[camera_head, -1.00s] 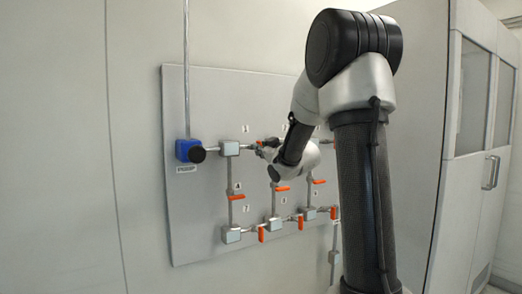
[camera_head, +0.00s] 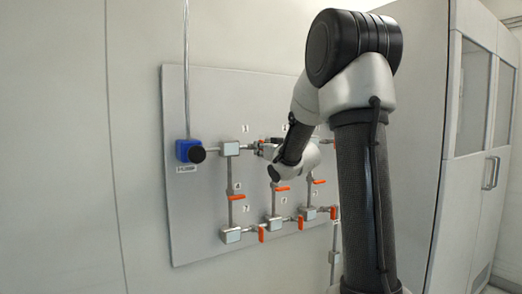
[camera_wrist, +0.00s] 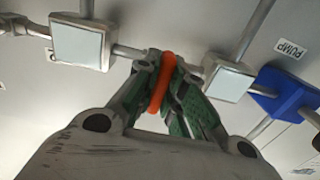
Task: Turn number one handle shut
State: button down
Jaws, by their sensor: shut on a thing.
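The number one handle (camera_wrist: 160,82) is orange and sits on the top pipe between two square grey-white boxes. In the wrist view it appears to lie across the pipe line. My gripper (camera_wrist: 161,78) is shut on it, with a green-padded finger on each side. In the head view my gripper (camera_head: 263,149) is at the top row, just right of the first box (camera_head: 229,148) and below the number 1 label (camera_head: 245,128). My gripper and wrist mostly hide the handle there.
A blue pump unit (camera_head: 184,150) with a black knob stands at the panel's left. Other orange handles sit below on the pipes, such as one on the left vertical pipe (camera_head: 236,197). The panel (camera_head: 195,230) is bare at its lower left. A tall cabinet (camera_head: 470,180) stands at right.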

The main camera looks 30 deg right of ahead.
jog(key=shift+f, duration=0.1)
jog(key=c, duration=1.5)
grip_release()
jog(key=s, duration=1.2)
jog(key=shift+d, duration=0.2)
